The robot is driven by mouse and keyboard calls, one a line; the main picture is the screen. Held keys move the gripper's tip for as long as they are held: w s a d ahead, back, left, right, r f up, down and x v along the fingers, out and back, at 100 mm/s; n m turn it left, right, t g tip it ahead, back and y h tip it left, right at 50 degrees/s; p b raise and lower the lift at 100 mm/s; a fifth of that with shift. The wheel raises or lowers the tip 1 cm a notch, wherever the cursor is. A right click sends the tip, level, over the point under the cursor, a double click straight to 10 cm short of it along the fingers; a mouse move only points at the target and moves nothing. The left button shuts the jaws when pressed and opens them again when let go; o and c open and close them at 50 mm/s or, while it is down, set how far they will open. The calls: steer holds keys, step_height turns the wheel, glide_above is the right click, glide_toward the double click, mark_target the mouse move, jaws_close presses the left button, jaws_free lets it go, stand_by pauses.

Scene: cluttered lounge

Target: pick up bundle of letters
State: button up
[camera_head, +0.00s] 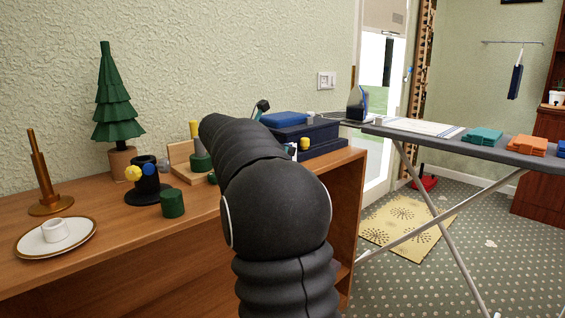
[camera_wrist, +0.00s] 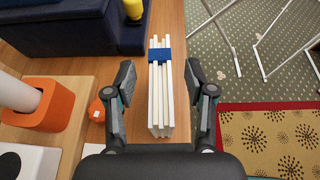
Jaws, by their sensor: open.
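The bundle of letters (camera_wrist: 161,100) shows in the wrist view as a stack of white envelopes seen edge-on, with a blue band (camera_wrist: 160,56) around it near its far end. It is on the wooden surface near its right edge. My gripper (camera_wrist: 160,82) is open, with one finger on the left of the bundle and one on the right. Gaps show between the fingers and the letters. I cannot tell the height of the fingertips over the surface. In the head view my arm hides the bundle and the gripper.
A dark blue box (camera_wrist: 65,25) with a yellow item (camera_wrist: 133,10) lies beyond, at left. An orange holder (camera_wrist: 38,104) and a small orange object (camera_wrist: 97,110) are left of the left finger. The wooden cabinet (camera_head: 110,255) ends before an ironing board (camera_head: 440,140).

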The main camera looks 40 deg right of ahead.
steer(key=shift+x, duration=1.2)
jaws_close()
steer(key=shift+r, duration=0.15)
steer(key=shift+r, duration=0.6)
step_height(320, 180, up, 3)
steer(key=shift+r+p, duration=0.1)
steer(key=shift+p, duration=0.5)
steer(key=s+d+r, duration=0.6)
steer(key=s+d, duration=0.1)
steer(key=s, duration=0.2)
steer(key=shift+d+r+p, duration=0.2)
steer(key=shift+d+p, duration=0.05)
steer(key=shift+p, duration=0.15)
